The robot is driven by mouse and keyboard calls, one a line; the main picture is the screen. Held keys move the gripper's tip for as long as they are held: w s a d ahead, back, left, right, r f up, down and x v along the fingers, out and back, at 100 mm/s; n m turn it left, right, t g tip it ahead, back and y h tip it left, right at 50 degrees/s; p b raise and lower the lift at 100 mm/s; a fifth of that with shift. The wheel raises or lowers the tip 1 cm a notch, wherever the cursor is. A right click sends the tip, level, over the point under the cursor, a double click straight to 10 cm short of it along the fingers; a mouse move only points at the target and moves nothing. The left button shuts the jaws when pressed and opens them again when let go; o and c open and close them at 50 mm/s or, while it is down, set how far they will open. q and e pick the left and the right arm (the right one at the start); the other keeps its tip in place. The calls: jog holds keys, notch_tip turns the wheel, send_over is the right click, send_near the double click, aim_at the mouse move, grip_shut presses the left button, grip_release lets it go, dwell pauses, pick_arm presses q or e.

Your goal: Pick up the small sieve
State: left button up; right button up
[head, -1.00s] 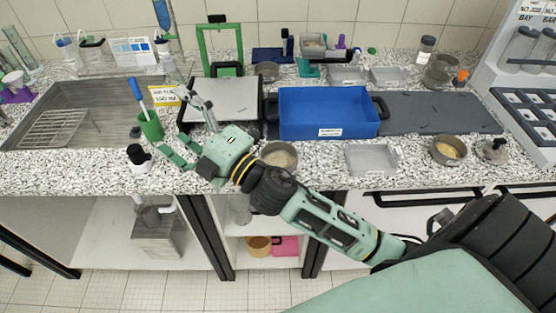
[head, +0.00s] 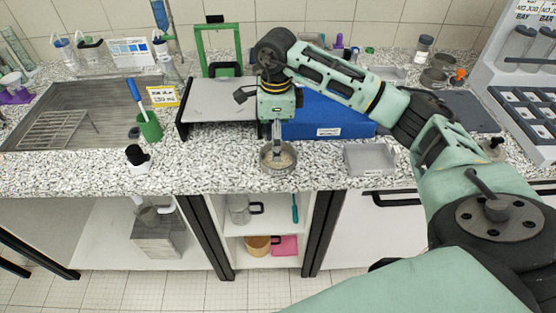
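A small round metal pan (head: 278,166), which looks like the small sieve, stands on the speckled counter near its front edge. Pale grainy material shows inside it. My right gripper (head: 277,146) points straight down over the pan, with its fingertips at or just inside the far part of the rim. The fingers are seen edge-on, so I cannot tell whether they are open or touching the pan. My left gripper is not in view.
A grey balance platform (head: 215,100) is behind left. A shallow clear tray (head: 370,159) is to the right, a green cup (head: 150,127) to the left. Round metal pans (head: 434,78) stand at back right.

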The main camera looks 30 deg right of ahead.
jog(key=shift+s+d+f, duration=0.1)
jog(key=shift+d+f, duration=0.05)
jog(key=shift+f, duration=0.2)
notch_tip(320, 180, down, 6)
jog(key=p, duration=0.3)
jog(key=shift+f, duration=0.5)
jog(key=shift+c, duration=0.5)
jog(key=c, duration=1.2)
jog(key=shift+w+r, duration=0.15)
jog(key=shift+w, duration=0.05)
